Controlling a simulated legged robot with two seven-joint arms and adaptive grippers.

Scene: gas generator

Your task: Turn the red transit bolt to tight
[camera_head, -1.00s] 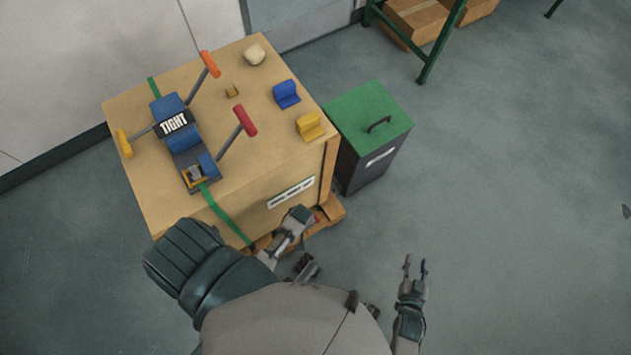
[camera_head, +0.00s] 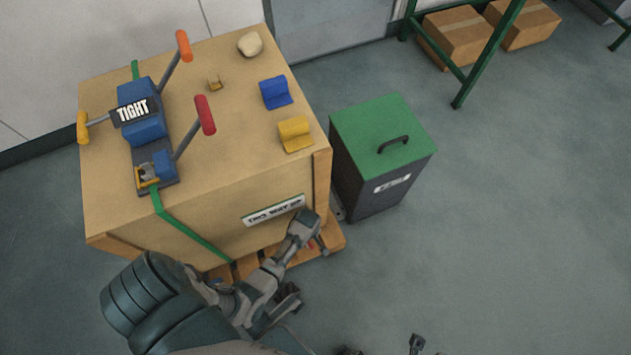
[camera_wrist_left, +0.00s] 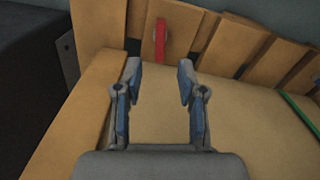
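The red transit bolt (camera_wrist_left: 161,40) shows in the left wrist view as a narrow red bar standing upright against a wooden slat. A small bit of its red (camera_head: 311,244) shows low at the crate's pallet in the head view. My left gripper (camera_wrist_left: 160,76) is open and empty, its two fingers on either side of the bolt's line but short of it. In the head view the left gripper (camera_head: 320,242) is by the crate's lower right corner, its fingers partly hidden. Only a tip of my right gripper (camera_head: 416,344) shows at the bottom edge.
The wooden crate (camera_head: 225,180) carries a blue device with a TIGHT plate (camera_head: 134,111) and red, orange and yellow handles. A green-lidded bin (camera_head: 380,165) stands close to the crate's right.

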